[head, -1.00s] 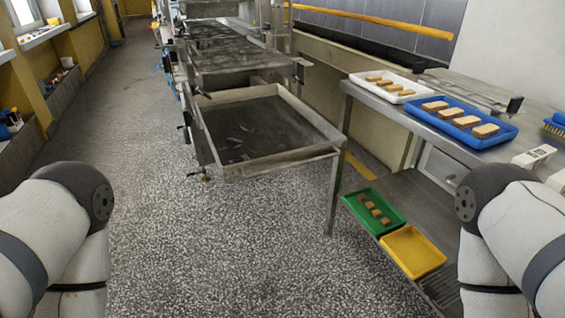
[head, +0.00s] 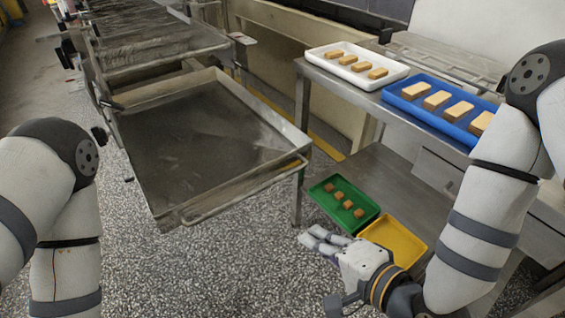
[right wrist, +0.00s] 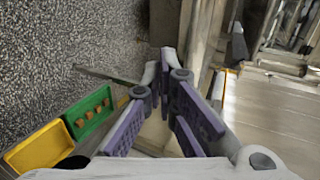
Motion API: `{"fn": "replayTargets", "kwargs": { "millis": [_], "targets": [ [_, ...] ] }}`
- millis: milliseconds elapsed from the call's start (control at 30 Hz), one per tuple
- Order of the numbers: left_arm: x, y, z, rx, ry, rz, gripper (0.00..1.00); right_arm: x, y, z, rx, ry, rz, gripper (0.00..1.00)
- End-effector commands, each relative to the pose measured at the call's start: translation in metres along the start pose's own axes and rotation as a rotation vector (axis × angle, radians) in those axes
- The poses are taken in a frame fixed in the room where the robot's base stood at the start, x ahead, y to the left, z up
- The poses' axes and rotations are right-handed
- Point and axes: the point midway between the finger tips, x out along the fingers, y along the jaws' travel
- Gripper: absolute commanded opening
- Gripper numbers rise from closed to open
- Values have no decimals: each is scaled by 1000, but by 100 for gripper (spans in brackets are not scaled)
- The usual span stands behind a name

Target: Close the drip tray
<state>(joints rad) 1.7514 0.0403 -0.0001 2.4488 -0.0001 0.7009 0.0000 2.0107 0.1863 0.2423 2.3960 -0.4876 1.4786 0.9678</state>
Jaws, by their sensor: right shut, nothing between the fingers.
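The drip tray (head: 195,140) is a wide, shallow metal tray with a dark, worn floor. It is pulled out of the machine's lower front toward me, with a bar handle (head: 245,191) along its near edge. My right gripper (head: 316,239) is low in front of the tray, to the right of its near corner and apart from it. Its fingers are shut and empty; they also show in the right wrist view (right wrist: 168,75). My left arm shows at the left, but its gripper is out of the picture.
A metal table at the right carries a white tray (head: 356,83) and a blue tray (head: 463,133) with blocks. A green tray (head: 317,195) and a yellow tray (head: 415,261) are on its low shelf, close by my right gripper. Speckled floor before the drip tray is clear.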

Motion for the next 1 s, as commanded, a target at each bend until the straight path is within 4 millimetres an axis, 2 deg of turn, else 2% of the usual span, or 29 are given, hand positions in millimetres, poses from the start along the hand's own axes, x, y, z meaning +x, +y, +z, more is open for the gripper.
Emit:
{"fn": "replayTargets", "kwargs": {
  "millis": [67,167,600,800,1000],
  "targets": [
    [1,0,2,0,-6,0,40,3,-12,-1,33,3,-43,0],
    [2,0,4,0,-13,0,40,11,-14,-1,42,2,-53,0],
    [18,-1,14,0,-60,-2,40,104,-15,-1,41,3,-47,0],
    [14,0,11,0,-48,-2,40,127,-37,-3,37,4,-51,0],
    [14,0,11,0,-48,-2,40,134,-41,-3,39,5,-48,0]
  ]
}}
